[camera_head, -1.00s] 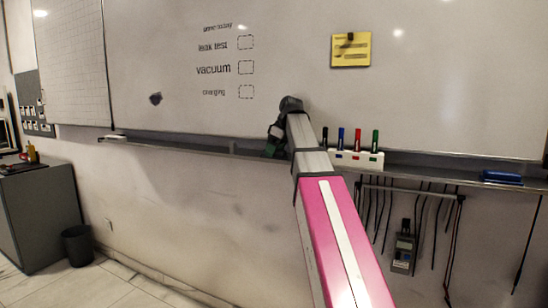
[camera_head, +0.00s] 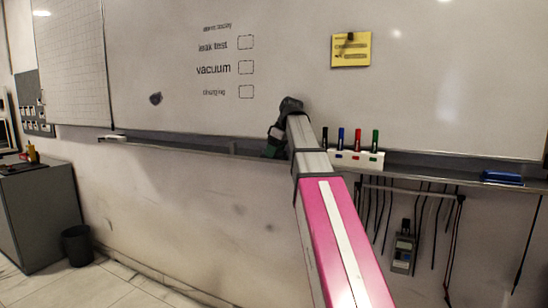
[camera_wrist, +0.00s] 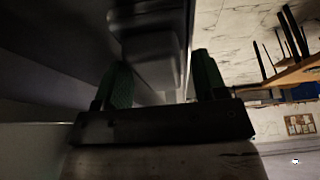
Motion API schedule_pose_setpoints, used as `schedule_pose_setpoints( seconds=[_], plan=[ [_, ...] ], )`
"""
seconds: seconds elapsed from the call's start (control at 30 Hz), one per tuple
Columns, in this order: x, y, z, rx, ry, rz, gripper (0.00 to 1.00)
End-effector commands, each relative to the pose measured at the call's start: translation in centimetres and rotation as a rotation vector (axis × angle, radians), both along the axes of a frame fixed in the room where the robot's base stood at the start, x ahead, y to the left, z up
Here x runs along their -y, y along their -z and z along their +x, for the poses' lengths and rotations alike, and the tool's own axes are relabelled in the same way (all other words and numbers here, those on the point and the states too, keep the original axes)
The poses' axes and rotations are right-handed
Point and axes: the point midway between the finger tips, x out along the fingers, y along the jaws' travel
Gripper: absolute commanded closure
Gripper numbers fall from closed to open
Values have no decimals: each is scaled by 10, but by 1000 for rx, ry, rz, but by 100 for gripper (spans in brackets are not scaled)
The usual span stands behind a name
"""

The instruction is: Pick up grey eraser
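In the wrist view a dark grey block, which looks like the grey eraser (camera_wrist: 146,46), lies ahead of my gripper (camera_wrist: 161,64). The view is dim there and its edges are blurred. The two green fingers stand apart, one on each side of the block's near end. I cannot tell whether either touches it. In the head view my gripper (camera_head: 275,146) is at the whiteboard's tray (camera_head: 195,143), mostly behind my arm. I cannot make out the grey eraser in that view.
A white holder (camera_head: 357,159) with several coloured markers stands on the tray right of my arm. A blue eraser (camera_head: 502,177) lies farther right. Cables and a grey meter (camera_head: 403,248) hang below. The whiteboard (camera_head: 300,60) rises directly behind the tray.

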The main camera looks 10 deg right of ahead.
Motion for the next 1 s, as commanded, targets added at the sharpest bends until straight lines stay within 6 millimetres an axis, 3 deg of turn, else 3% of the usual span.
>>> schedule_pose_setpoints(
  seconds=[0.03,0.1,0.57,0.83,1.0],
  plan=[
    [0,0,0,0,0,0,53],
    [0,0,0,0,0,0,72],
    [0,-8,1,1,0,0,72],
    [0,-50,2,4,-1,0,72],
    [-40,-70,-8,2,-4,0,72]
  ],
)
